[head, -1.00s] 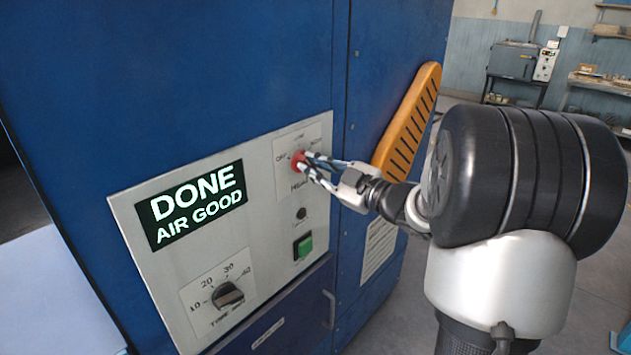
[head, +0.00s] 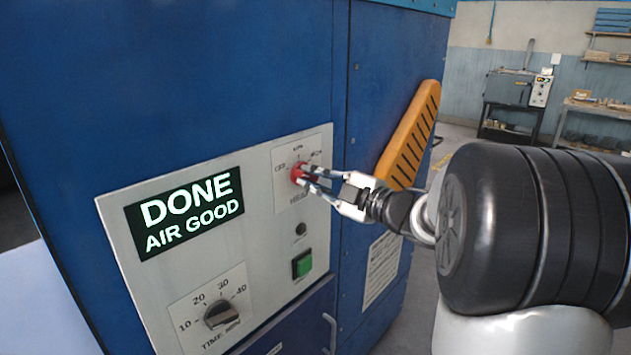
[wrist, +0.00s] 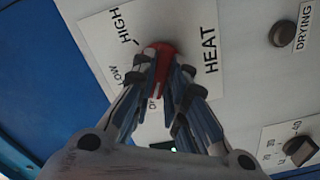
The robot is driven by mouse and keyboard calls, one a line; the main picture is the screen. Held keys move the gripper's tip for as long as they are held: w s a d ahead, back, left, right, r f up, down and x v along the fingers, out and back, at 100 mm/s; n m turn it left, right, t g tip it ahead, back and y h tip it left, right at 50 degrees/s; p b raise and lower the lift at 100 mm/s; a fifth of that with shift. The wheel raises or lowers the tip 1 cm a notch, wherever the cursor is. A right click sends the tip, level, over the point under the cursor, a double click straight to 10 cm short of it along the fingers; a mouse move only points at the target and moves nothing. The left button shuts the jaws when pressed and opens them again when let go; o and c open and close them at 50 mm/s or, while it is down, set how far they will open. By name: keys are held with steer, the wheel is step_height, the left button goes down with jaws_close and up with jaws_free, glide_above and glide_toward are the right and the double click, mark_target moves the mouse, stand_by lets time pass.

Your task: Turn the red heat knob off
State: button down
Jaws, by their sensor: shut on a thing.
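The red heat knob (head: 297,172) sits on a light plate at the upper right of the grey control panel. My gripper (head: 307,177) reaches it from the right, and its two fingers are shut on the knob. In the wrist view the red knob (wrist: 163,48) shows between the fingertips of my gripper (wrist: 161,66). The labels HIGH, LOW and HEAT are readable around it; the OFF label is partly covered by a finger.
The display (head: 190,213) reads DONE, AIR GOOD. Below the heat knob are a small dark lamp or button (head: 300,229) and a green button (head: 302,265). A black timer knob (head: 222,314) is at the lower left. An orange slotted handle (head: 409,135) juts out behind my gripper.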

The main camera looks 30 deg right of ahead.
steer(key=c, duration=1.6)
jaws_free()
steer(key=v, duration=1.2)
